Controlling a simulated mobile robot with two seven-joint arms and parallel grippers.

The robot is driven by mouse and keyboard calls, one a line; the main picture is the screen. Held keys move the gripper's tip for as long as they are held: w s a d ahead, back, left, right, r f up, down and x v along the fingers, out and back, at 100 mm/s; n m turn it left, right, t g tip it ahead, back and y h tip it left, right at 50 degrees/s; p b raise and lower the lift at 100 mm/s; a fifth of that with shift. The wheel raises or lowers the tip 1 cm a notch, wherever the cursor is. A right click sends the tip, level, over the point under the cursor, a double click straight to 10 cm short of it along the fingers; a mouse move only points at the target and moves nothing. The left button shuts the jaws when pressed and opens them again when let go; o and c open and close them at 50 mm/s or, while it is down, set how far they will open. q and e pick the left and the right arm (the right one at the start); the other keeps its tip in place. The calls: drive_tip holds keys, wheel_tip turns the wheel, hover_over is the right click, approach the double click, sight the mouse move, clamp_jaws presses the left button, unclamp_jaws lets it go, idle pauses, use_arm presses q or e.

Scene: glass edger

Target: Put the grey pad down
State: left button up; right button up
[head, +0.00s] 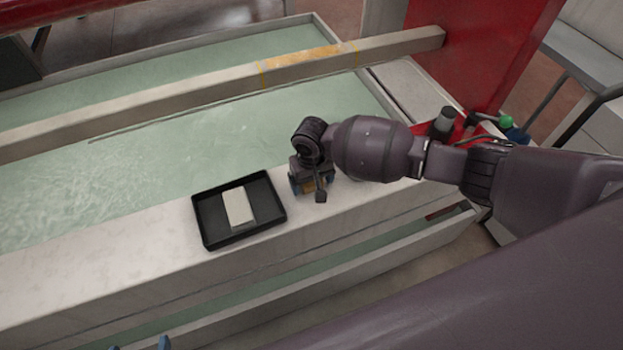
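A pale grey pad (239,207) lies in a shallow black tray (279,212) on the light stone ledge. My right gripper (312,187) points down just right of the tray, low over the ledge. Bluish finger parts show on its two sides, with a small tan patch between them. I cannot tell whether this patch is something held or something lying behind, as the wrist hides most of the fingers. Of my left gripper, only what look like two blue tips (140,345) show at the bottom edge, apart from each other.
A water-filled trough (140,190) lies behind the ledge, crossed by a long pale beam (200,95). A red machine panel (485,50) stands at the back right. Small red and green fittings (505,122) sit behind my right forearm. The ledge left of the tray is clear.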

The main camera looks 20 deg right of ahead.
wheel_tip(320, 180, up, 4)
drive_tip(key=shift+w+r+p, duration=0.15)
drive_tip(key=shift+r+p, duration=0.1)
drive_tip(key=shift+p, duration=0.45)
drive_tip(key=shift+r+p, duration=1.05)
drive_tip(key=shift+r, duration=2.75)
drive_tip(key=s+a+f, duration=0.1)
drive_tip(key=f, duration=0.1)
drive_tip(key=s+a+f+t+y, duration=0.1)
drive_tip(key=s, duration=0.1)
drive_tip(key=s+a+f+y, duration=0.1)
drive_tip(key=s+f, duration=0.1)
drive_tip(key=shift+s+a+f+n, duration=0.1)
drive_tip(key=shift+s+f+n, duration=0.05)
drive_tip(key=shift+f+n, duration=0.2)
drive_tip(key=s+f+t+y, duration=0.3)
drive_tip(key=s+t, duration=0.1)
drive_tip(key=s, duration=0.2)
drive_tip(key=s+d+r+t+h, duration=0.1)
drive_tip(key=s+d+t+h, duration=0.4)
drive_tip(key=s+d, duration=0.8)
drive_tip(key=s+t, duration=0.1)
drive_tip(key=s, duration=0.2)
drive_tip(key=shift+d, duration=0.25)
